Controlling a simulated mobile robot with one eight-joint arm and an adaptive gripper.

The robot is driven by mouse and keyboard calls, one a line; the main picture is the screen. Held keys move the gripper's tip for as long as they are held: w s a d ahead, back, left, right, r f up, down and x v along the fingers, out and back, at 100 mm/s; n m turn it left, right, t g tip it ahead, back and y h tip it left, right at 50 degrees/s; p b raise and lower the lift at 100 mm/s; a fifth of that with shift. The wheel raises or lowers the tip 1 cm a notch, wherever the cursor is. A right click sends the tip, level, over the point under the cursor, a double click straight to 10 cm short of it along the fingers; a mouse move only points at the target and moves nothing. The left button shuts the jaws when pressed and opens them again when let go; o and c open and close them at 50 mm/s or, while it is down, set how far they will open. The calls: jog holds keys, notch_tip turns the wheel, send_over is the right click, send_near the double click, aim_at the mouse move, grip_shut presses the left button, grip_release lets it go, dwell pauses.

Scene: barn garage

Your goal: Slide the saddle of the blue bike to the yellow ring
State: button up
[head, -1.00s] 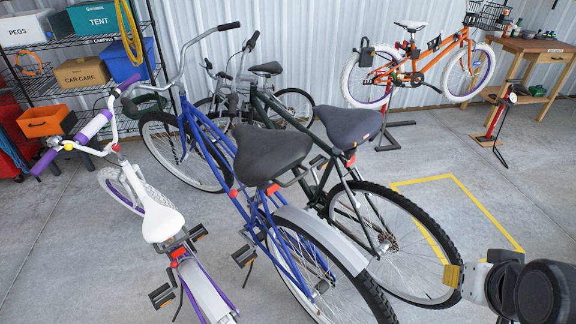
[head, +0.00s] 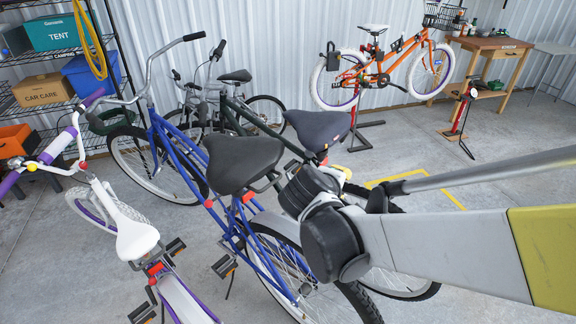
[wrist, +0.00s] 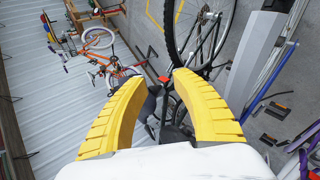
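The blue bike (head: 172,157) stands in the middle of the head view, its broad dark grey saddle (head: 243,160) near the centre. A red part (head: 247,197) shows below that saddle. I cannot make out a yellow ring on its seat post. My gripper (head: 342,171) is right of this saddle and apart from it, near the navy saddle (head: 318,128) of the dark green bike. My wrist hides most of the gripper in the head view. In the wrist view the yellow fingers (wrist: 162,75) are open, with a gap between the tips. A dark saddle (wrist: 150,106) shows beyond them.
A white and purple bike (head: 135,235) stands at the left. The dark green bike is close on the right. An orange bike (head: 375,70) hangs on a stand, beside a workbench (head: 495,43). Shelves (head: 50,98) are at the back left. Open floor lies behind my arm.

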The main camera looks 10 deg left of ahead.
jog(key=w+a+f+n+t, duration=0.15)
jog(key=a+f+n, duration=0.25)
jog(key=a, duration=0.6)
jog(key=n+t+y, duration=0.1)
jog(key=n+t, duration=0.3)
jog(key=n, duration=0.1)
send_near(270, 186)
jog(key=b+x, duration=0.3)
jog(key=x, duration=0.7)
jog(key=shift+w+f, duration=0.1)
jog(key=shift+w, duration=0.1)
jog(key=shift+w+b, duration=0.35)
jog(key=shift+w, duration=0.15)
jog(key=shift+d, duration=0.1)
grip_shut()
